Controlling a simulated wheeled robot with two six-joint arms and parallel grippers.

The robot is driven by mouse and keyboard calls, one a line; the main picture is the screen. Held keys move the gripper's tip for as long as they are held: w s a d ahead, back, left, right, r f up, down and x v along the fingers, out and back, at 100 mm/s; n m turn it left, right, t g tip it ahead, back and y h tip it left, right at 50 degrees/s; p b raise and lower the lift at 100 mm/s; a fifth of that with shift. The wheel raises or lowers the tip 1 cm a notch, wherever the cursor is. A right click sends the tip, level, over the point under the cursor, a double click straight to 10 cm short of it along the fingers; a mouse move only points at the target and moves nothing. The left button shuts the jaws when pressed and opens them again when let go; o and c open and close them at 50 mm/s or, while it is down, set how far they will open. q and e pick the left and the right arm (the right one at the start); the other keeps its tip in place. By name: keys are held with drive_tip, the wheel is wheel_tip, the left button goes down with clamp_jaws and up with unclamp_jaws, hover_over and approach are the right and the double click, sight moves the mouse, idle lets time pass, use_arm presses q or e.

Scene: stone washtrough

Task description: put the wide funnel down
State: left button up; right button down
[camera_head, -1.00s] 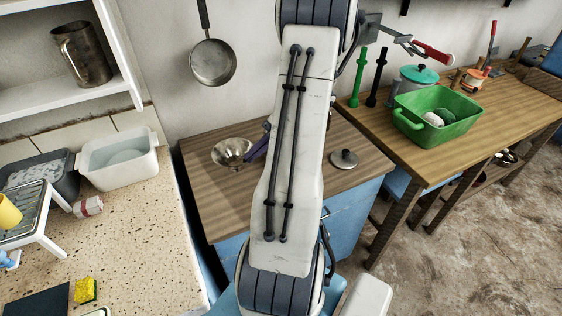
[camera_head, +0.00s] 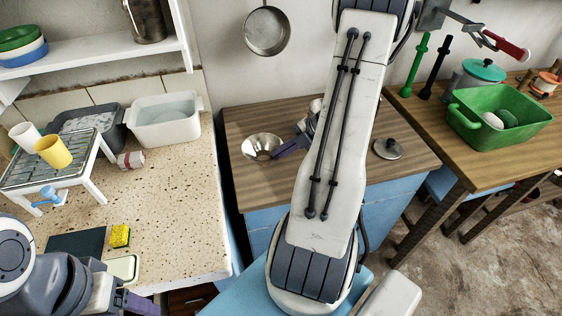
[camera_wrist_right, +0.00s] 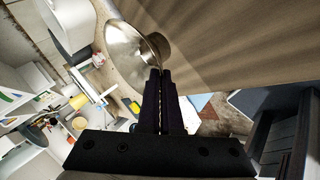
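The wide funnel (camera_head: 262,147) is a shiny metal cone with its wide mouth facing up, at the left side of the wooden worktop (camera_head: 262,118). My right gripper (camera_head: 280,150) reaches it from the right, with its dark purple fingers at the rim. In the right wrist view, the fingers (camera_wrist_right: 160,75) are close together with their tips on the edge of the funnel (camera_wrist_right: 128,45). I cannot tell whether its underside touches the wood. My left gripper (camera_head: 142,304) shows only partly at the bottom left; its opening is cut off.
A round lid (camera_head: 388,149) lies on the worktop to the right of my arm. The speckled counter (camera_head: 170,215) is on the left, with a white basin (camera_head: 165,134) and a dish rack (camera_head: 60,166). A green tub (camera_head: 500,135) stands on the right table. Wood around the funnel is clear.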

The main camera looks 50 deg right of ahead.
drive_tip(key=shift+f, duration=2)
drive_tip(key=shift+f, duration=0.15)
drive_tip(key=c, duration=1.1)
unclamp_jaws()
drive_tip(key=shift+r, duration=0.2)
